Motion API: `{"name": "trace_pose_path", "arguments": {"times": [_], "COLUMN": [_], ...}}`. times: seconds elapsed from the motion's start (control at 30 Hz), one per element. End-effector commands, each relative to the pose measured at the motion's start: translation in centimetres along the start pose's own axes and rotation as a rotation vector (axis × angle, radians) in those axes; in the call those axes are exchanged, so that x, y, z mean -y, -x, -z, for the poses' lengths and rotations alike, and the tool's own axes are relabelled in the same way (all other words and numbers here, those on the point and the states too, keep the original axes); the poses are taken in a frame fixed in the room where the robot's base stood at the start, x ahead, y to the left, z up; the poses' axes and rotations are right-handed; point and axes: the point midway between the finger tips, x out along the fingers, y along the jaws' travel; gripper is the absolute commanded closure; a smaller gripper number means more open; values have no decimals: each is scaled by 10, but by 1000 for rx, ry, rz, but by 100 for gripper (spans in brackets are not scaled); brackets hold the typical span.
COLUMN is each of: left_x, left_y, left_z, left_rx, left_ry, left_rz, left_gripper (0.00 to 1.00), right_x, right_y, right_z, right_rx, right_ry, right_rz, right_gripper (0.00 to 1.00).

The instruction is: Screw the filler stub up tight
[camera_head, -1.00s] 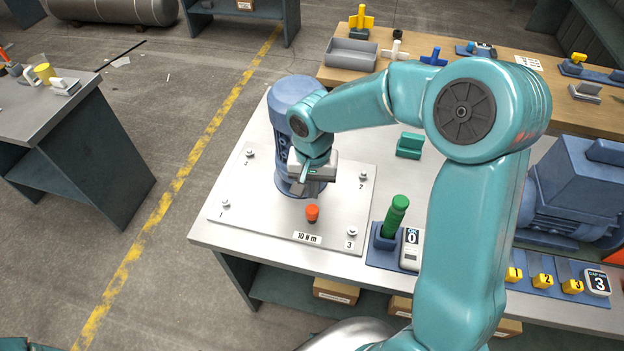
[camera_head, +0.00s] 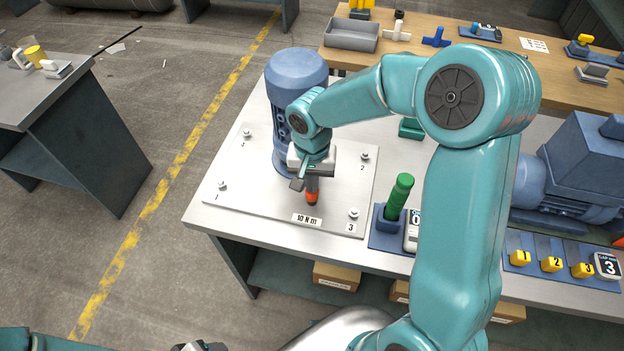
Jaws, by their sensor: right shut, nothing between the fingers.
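The small orange-red piece (camera_head: 312,199), which looks like the filler stub, stands on the light plate (camera_head: 250,205) just behind the "10 N m" label. My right gripper (camera_head: 305,186) points down right over it and hides its upper part. The gripper is shut with nothing held. I cannot tell whether its fingertips touch the stub. Only a dark sliver of my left gripper (camera_head: 200,347) shows at the bottom edge; its fingers are out of the picture.
A blue motor-like housing (camera_head: 296,70) stands on the plate close behind my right gripper. Numbered bolts sit at the plate's corners. A green-handled tool (camera_head: 399,195) stands in a blue holder to the right. The plate's left part is clear.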

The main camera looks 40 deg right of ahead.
Motion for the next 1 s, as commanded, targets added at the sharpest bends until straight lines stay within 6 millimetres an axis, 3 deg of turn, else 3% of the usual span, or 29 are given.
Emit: {"name": "trace_pose_path", "arguments": {"times": [0.57, 1.0], "left_x": [3, -3], "left_y": [-8, 7], "left_z": [0, 0], "left_rx": [0, 0], "left_ry": [0, 0], "left_rz": [0, 0], "left_gripper": [41, 41], "right_x": [0, 0], "right_y": [-8, 24], "right_z": [-1, 0], "right_rx": [4, 1], "right_ry": [1, 1], "right_rz": [-3, -1], "right_gripper": [100, 100]}}
